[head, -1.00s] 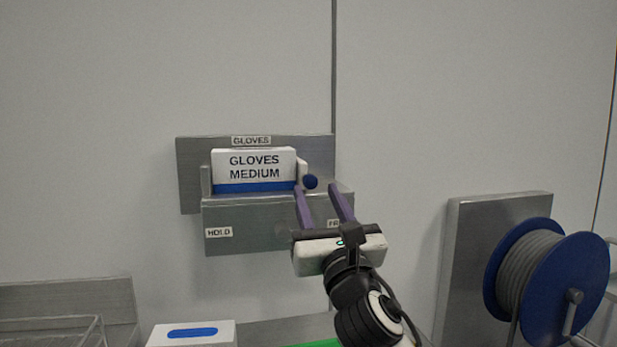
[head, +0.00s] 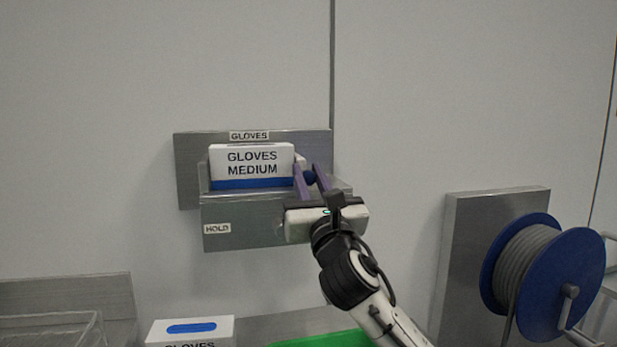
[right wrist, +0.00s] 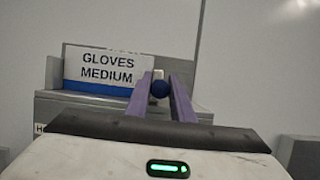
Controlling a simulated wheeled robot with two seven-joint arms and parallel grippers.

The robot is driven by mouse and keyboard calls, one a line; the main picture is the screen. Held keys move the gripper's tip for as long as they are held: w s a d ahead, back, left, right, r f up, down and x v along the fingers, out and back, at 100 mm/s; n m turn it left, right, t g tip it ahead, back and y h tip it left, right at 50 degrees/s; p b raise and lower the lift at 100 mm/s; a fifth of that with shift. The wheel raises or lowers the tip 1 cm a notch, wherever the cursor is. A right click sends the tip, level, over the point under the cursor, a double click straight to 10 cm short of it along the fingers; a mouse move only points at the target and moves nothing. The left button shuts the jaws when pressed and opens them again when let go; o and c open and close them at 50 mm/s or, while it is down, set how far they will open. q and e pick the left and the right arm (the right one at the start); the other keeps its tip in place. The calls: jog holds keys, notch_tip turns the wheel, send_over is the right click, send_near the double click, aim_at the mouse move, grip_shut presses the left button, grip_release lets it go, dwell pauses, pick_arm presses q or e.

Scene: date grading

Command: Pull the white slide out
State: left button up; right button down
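The slide's white part (right wrist: 158,74) shows just behind the knob; the rest is hidden. My left gripper is not in view.
A white GLOVES MEDIUM box (head: 251,160) stands in the grey wall holder (head: 250,238), which has a HOLD label. A second glove box (head: 190,329) is below. A blue cable reel (head: 568,275) is at the right. The wall between is clear.

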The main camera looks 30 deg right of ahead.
jog(key=d+p, duration=0.1)
jog(key=d, duration=0.1)
jog(key=s+d+p, duration=0.1)
jog(key=d, duration=0.2)
jog(key=shift+s+d+p, duration=0.15)
jog(key=shift+s+p, duration=0.05)
jog(key=shift+p, duration=0.1)
jog(key=c, duration=1.5)
grip_release()
jog(key=shift+c, duration=0.2)
jog(key=b+v, duration=0.2)
jog(key=v, duration=0.8)
jog(key=shift+s, duration=0.2)
jog(key=shift+f, duration=0.1)
